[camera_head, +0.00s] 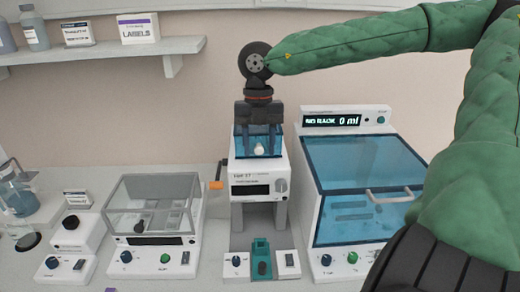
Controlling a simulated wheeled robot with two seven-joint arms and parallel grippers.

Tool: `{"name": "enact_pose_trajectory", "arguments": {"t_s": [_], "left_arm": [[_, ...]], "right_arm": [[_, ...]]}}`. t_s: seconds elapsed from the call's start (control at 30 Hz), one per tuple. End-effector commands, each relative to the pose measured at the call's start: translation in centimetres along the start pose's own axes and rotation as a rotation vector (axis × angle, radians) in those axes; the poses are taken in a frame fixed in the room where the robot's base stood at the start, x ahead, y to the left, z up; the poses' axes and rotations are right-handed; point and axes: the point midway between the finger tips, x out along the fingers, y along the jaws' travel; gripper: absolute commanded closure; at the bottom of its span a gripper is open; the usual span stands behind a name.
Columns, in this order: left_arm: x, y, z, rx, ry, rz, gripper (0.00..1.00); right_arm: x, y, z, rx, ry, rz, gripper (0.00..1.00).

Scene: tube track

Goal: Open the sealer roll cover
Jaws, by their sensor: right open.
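The sealer (257,175) is a tall white machine with a dark display, standing mid-bench. Its translucent blue roll cover (243,146) is on top, with a small round white knob (259,150) at the front. The cover looks down over the top of the machine. My right gripper (258,125) is at the cover's upper part, pointing down, its two dark fingers apart. The fingers hide the back of the cover, and I cannot tell whether they touch it. My left gripper is out of view.
A machine with a large blue lid and handle (395,194) stands to the right. A clear-lidded box (153,205) stands to the left. An orange crank handle (215,185) sticks out from the sealer's left side. A wall shelf (135,53) is at upper left.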

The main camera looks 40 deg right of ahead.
Motion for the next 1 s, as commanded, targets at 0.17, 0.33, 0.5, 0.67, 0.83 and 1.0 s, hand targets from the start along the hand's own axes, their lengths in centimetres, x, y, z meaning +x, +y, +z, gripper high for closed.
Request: {"name": "enact_pose_trajectory", "arguments": {"t_s": [0.17,0.33,0.5,0.67,0.83,1.0], "left_arm": [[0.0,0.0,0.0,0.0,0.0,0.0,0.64],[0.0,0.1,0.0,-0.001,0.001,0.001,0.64],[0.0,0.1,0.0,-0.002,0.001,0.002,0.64],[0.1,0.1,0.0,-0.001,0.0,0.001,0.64],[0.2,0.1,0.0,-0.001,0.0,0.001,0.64],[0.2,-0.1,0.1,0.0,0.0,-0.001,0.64]], "right_arm": [[0.0,0.0,0.0,0.0,0.0,0.0,0.56],[0.0,0.0,0.0,0.0,0.0,0.0,0.9],[0.0,0.0,0.0,0.0,0.0,0.0,0.91],[-0.6,0.0,0.1,0.0,-0.001,0.0,0.91],[-1.7,0.0,0.3,0.001,-0.002,0.0,0.91],[-2.9,0.0,0.5,0.001,-0.002,0.001,0.91]]}}
